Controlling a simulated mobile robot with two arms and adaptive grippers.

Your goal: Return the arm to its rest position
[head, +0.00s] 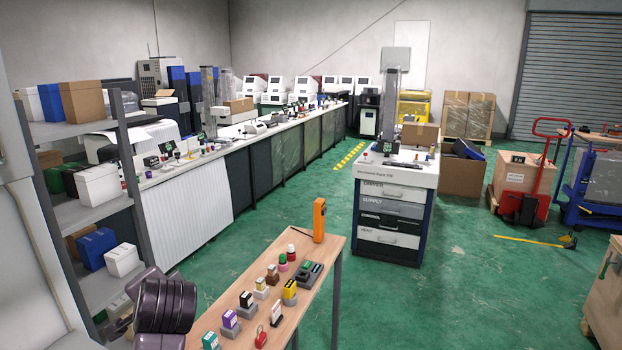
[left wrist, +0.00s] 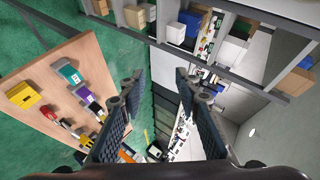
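A dark, glossy part of my left arm (head: 166,305) shows at the lower left of the head view, in front of the grey shelf and beside the wooden table. The fingers of my left gripper (left wrist: 158,86) are spread apart in the left wrist view. Nothing is held between them; the distant workbench shows through the gap. The gripper is apart from the table and the shelf as far as I can see. My right arm and right gripper are in neither view.
The wooden table (head: 326,264) holds several small coloured items and an orange upright device (head: 319,220). The shelf (head: 84,132) with boxes stands close on the left. A drawer cabinet (head: 390,210) stands beyond the table.

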